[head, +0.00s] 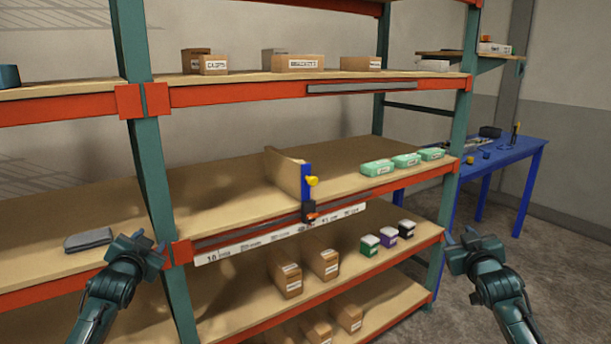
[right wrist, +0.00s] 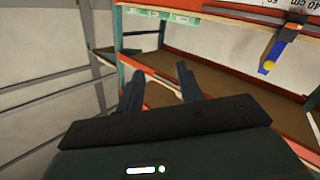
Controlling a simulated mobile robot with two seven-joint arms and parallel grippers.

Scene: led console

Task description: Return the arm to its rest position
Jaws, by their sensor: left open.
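My left gripper (head: 150,242) is open and appears empty, in front of the shelf rack's left upright in the head view. My right gripper (head: 457,238) is held up at the right, in front of the rack's right end. In the right wrist view its two fingers (right wrist: 160,86) stand apart with nothing between them, so it is open and empty. Both arms come up from the lower edge of the head view, apart from each other. I cannot tell whether either gripper touches the rack, but both look clear of it.
Cartons and small boxes stand on the lower shelf (head: 235,300). A blue table (head: 515,150) stands behind right.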

